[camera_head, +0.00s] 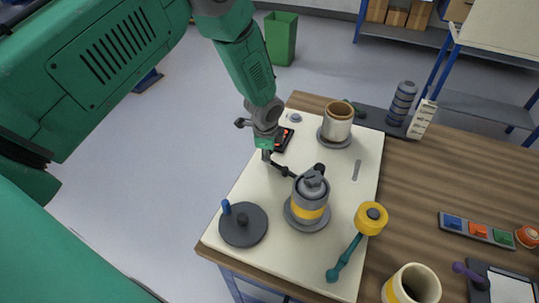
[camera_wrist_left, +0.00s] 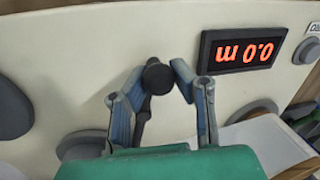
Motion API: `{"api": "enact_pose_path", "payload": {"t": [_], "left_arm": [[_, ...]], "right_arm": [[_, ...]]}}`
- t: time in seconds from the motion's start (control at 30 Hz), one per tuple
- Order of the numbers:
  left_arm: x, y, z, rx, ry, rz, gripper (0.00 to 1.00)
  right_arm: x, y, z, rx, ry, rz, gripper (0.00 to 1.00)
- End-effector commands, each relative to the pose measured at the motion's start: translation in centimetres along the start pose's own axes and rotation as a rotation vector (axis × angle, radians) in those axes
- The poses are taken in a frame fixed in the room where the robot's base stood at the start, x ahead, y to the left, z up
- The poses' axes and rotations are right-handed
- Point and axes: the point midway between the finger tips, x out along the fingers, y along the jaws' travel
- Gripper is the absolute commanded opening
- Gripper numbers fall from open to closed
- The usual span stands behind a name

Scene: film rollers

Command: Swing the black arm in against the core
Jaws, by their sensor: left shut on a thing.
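The black arm (camera_head: 286,171) is a thin dark bar on the pale board, running from beneath my left gripper toward a grey cylinder with a yellow band. My left gripper (camera_head: 266,152) is at the arm's far-left end. In the left wrist view its blue-grey fingers (camera_wrist_left: 158,75) are shut around a dark round-topped post (camera_wrist_left: 157,79) of the arm. The core appears to be the yellow-banded cylinder (camera_head: 310,213), upright on a grey round plate. The arm's other end, by a dark knob (camera_head: 320,168), is close behind it; I cannot tell whether they touch. My right gripper is out of view.
A display (camera_wrist_left: 243,50) reads 0.0 m beside the gripper. A white roll with a brown inside (camera_head: 337,122) stands behind. A grey disc with a blue peg (camera_head: 243,224) is at front left, a yellow-headed teal crank (camera_head: 352,246) at front right. Bare board lies between.

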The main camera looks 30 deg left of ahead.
Motion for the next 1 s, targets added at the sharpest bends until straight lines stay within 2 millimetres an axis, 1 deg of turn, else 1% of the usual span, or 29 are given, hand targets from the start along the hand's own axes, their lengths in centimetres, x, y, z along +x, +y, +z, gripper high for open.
{"api": "enact_pose_path", "payload": {"t": [0.03, 0.37, 0.4, 0.43, 0.47, 0.77, 0.83, 0.93, 1.0], "left_arm": [[0.1, -0.3, 0.7, -0.002, -0.008, -0.003, 0.0], [0.0, -0.5, 0.6, -0.001, -0.006, -0.007, 0.0], [0.0, -0.5, 0.6, -0.001, -0.006, -0.007, 0.26], [0.0, -0.5, 0.6, -0.001, -0.006, -0.008, 0.37], [0.0, -0.5, 0.5, -0.001, -0.005, -0.008, 0.46], [-0.3, -0.2, -0.1, 0.003, -0.006, -0.009, 0.46], [-0.6, -0.2, -0.1, 0.003, -0.006, -0.009, 0.46], [-1.7, -0.3, -0.2, 0.003, -0.006, -0.01, 0.46], [-3.0, -0.3, -0.2, 0.003, -0.005, -0.011, 0.46]], "right_arm": [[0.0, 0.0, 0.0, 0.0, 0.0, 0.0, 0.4], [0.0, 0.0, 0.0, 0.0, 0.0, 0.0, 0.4], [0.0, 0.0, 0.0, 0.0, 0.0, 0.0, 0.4], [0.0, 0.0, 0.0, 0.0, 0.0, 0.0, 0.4], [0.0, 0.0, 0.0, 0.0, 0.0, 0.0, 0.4], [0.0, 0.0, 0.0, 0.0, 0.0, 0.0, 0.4], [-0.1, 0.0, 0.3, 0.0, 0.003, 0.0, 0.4], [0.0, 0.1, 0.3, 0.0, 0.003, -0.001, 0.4], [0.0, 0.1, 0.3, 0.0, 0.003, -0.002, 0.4]]}}
